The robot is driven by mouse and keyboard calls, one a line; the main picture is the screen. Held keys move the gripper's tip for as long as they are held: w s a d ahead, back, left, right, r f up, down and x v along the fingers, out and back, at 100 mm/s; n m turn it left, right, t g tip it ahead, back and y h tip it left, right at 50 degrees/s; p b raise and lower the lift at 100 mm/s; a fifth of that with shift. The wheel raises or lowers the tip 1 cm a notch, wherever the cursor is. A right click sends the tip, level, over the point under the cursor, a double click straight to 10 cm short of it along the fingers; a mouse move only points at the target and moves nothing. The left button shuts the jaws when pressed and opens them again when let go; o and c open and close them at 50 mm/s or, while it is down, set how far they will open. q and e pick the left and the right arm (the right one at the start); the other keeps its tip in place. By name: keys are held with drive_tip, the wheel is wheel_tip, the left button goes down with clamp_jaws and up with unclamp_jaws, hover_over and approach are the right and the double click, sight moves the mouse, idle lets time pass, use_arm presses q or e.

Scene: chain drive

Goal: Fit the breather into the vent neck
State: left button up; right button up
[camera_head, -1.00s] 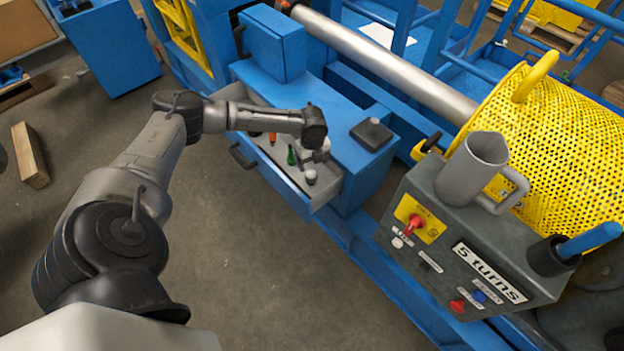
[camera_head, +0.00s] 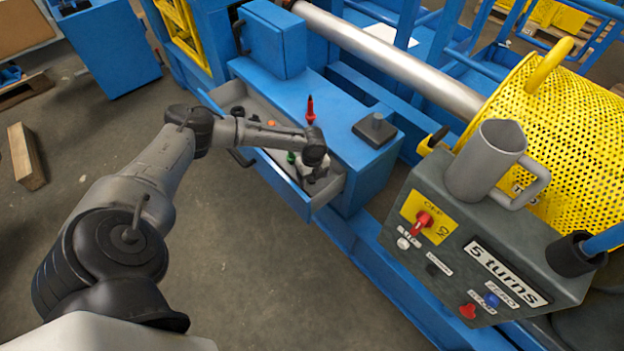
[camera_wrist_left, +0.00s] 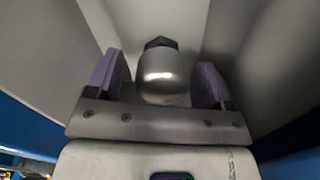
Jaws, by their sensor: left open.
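A rounded metal piece with a dark hexagonal end, which looks like the breather (camera_wrist_left: 162,78), sits between the two purple-padded fingers of my left gripper (camera_wrist_left: 157,88) in the left wrist view. The fingers are apart, with a gap visible on each side of it. In the head view my left gripper (camera_head: 313,168) points down into the open drawer at its right end, and the arm hides most of what is under it. My right gripper is not in view.
The open drawer (camera_head: 325,192) also holds a green-topped item (camera_head: 291,157) and an orange one. A red pointed item (camera_head: 310,112) shows just behind my wrist. A grey control box (camera_head: 450,235) with a grey jug (camera_head: 485,165) stands at the right.

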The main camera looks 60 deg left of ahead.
use_arm(q)
drive_tip(key=shift+f, duration=0.15)
drive_tip(key=c, duration=1)
